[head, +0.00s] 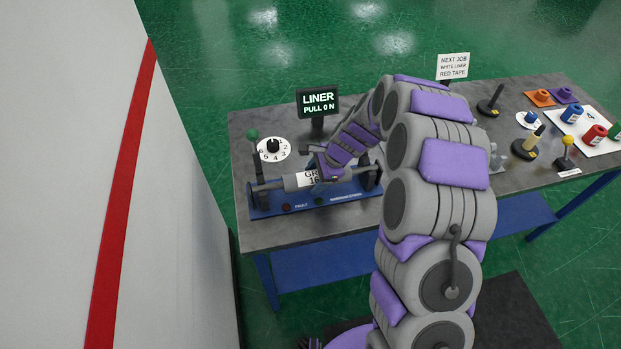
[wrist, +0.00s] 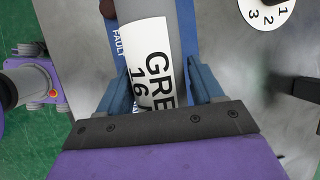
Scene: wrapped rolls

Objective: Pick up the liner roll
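The liner roll (head: 296,183) is a grey cylinder with a white label reading "GRE" and "16". It lies across the blue stand (head: 262,209) at the left of the table. My gripper (head: 326,172) is over the right part of the roll in the head view. In the wrist view, the two blue fingers of my gripper (wrist: 160,80) stand on either side of the labelled roll (wrist: 180,35), close to its sides. Whether they press on it cannot be told. The palm hides part of the label.
A sign reading "LINER PULL 0 N" (head: 318,103) and a numbered dial (head: 273,149) stand behind the stand. A green-knobbed lever (head: 253,135) is at its left. Several small coloured rolls and holders crowd the table's right end. A card (head: 453,66) stands at the back.

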